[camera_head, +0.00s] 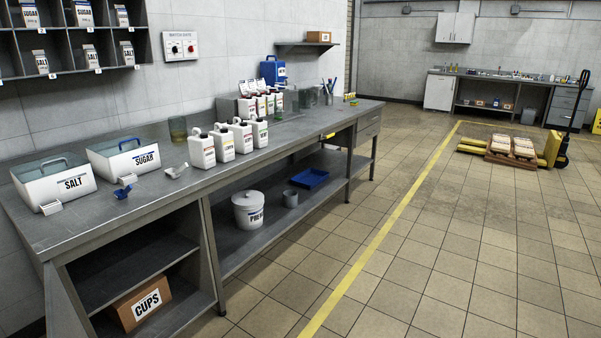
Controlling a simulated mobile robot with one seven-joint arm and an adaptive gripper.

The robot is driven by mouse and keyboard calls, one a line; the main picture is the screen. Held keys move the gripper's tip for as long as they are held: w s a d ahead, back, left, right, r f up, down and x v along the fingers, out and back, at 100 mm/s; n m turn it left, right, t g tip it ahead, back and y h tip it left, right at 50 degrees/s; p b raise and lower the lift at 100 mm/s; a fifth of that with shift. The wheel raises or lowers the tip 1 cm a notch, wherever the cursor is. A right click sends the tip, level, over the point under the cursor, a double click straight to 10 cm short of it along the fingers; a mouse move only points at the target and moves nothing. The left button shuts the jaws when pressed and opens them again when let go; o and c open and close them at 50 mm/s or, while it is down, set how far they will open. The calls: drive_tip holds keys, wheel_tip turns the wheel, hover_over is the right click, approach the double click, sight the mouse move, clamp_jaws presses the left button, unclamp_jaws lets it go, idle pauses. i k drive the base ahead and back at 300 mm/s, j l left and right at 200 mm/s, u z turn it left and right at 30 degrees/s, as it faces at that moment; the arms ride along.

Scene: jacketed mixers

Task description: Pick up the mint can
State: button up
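Several white handled cans stand upright in a row on the long grey workbench (150,205). The nearest can (202,151) is at the left of the row, and the farthest can (260,132) is at the right. Their labels are too small to read surely, so I cannot tell which one is the mint can. My gripper is not in view.
A salt bin (52,190), a sugar bin (125,160), a blue scoop (123,192) and a greenish glass (177,129) share the benchtop. A lidded bucket (249,212) and blue tray (310,178) sit below. The tiled floor (440,240) in front is clear; a loaded pallet (512,150) stands beyond.

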sight(259, 126)
drive_tip(key=i+l+z, duration=0.45)
drive_tip(key=i, duration=0.3)
drive_tip(key=i+l+z, duration=0.2)
drive_tip(key=i, duration=0.15)
drive_tip(key=i+j+u, duration=0.3)
drive_tip(key=i, duration=0.35)
drive_tip(key=i+u, duration=0.3)
drive_tip(key=i, duration=0.35)
drive_tip(key=i+j+z, duration=0.4)
drive_tip(key=i+j, duration=0.55)
drive_tip(key=j, duration=0.1)
